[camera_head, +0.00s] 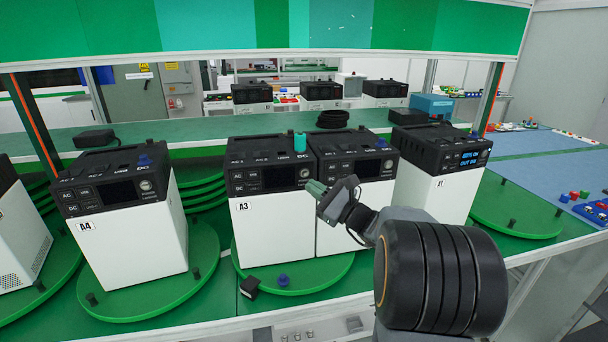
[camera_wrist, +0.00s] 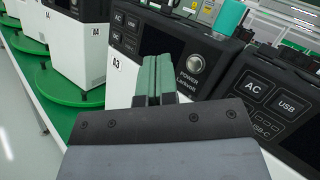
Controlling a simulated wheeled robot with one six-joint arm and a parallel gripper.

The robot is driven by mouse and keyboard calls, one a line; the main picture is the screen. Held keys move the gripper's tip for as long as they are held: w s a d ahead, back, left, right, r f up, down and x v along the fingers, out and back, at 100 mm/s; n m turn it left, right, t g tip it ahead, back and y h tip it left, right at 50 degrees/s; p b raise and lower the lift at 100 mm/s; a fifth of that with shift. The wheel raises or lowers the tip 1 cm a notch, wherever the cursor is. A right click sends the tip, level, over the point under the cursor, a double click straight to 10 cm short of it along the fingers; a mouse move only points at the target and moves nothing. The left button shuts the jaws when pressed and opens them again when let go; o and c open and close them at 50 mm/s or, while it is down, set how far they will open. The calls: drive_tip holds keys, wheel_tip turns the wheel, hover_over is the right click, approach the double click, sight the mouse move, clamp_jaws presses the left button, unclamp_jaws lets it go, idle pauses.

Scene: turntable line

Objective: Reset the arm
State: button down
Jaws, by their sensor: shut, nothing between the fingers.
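My gripper (camera_head: 316,188) is in front of the white-and-black power unit marked A3 (camera_head: 262,225) in the head view, close to its right front edge. In the wrist view its green fingers (camera_wrist: 156,62) are together with nothing between them, in front of the A3 unit's black panel (camera_wrist: 130,38). The arm comes in from the lower right and hides part of the unit beside A3 (camera_head: 343,236). I cannot tell whether the fingertips touch a unit.
Unit A4 (camera_head: 125,240) stands on a green turntable (camera_head: 205,262) at left. Another unit (camera_head: 432,190) stands at right, its display lit. A green cylinder (camera_head: 300,142) stands on top of A3. A blue knob (camera_head: 283,281) and a small black block (camera_head: 250,287) lie in front. Blue mats (camera_head: 545,180) cover the right.

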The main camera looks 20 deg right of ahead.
idle(0.3)
drive_tip(key=s+a+f+n+g+h, duration=0.2)
drive_tip(key=s+a+f+n+g, duration=0.35)
drive_tip(key=f+g, duration=0.2)
drive_tip(key=s+a+f+n+g+h, duration=0.1)
drive_tip(key=s+a+f+n+g, duration=0.3)
drive_tip(key=s+f+n+g, duration=0.3)
drive_tip(key=s+a+r+n+h+p, duration=0.1)
drive_tip(key=s+n+h, duration=0.6)
drive_tip(key=n, duration=0.5)
drive_tip(key=shift+s+a+h, duration=0.2)
drive_tip(key=shift+a+h, duration=0.1)
drive_tip(key=shift+h, duration=0.4)
